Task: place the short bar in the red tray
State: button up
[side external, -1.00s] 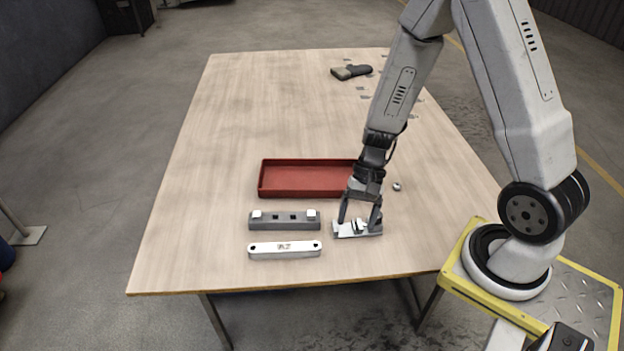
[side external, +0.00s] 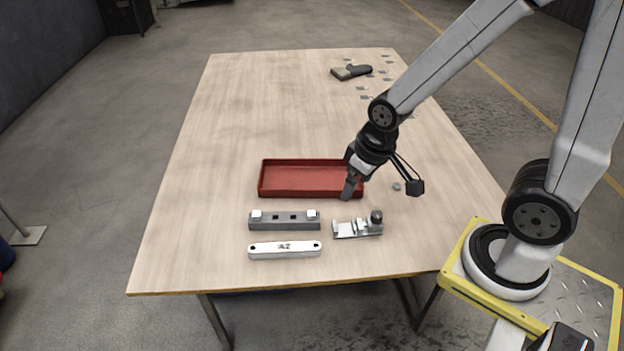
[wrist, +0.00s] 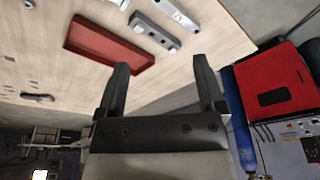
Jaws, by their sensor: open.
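The red tray (side external: 310,193) lies mid-table and its visible floor is empty; it also shows in the wrist view (wrist: 110,45). In front of it lie a grey bar (side external: 284,222) with two white blocks on top and a white bar (side external: 285,251) with a dark hole at each end. To their right is a small metal fixture (side external: 345,230) with a dark knob. I cannot tell which piece is the short bar. My gripper (side external: 348,195) is tilted at the tray's right front corner, seemingly above the table. In the wrist view its fingers (wrist: 162,70) are apart with nothing between them.
A small round metal part (side external: 397,187) lies right of the tray. A dark-and-tan object (side external: 351,72) and several small flat pieces lie at the far end. The table's left and middle back are clear. The front edge is close to the white bar.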

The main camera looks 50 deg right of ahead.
jog(key=shift+w, duration=0.1)
dwell(0.3)
jog(key=n+g, duration=0.3)
jog(key=n, duration=0.5)
send_over(283, 247)
notch_tip(283, 247, down, 20)
jog(key=shift+f, duration=0.25)
jog(key=shift+a+f+n, duration=0.15)
jog(key=shift+f+n, duration=0.15)
jog(key=shift+f, duration=0.15)
jog(key=shift+f, duration=1.25)
jog(key=shift+f, duration=0.1)
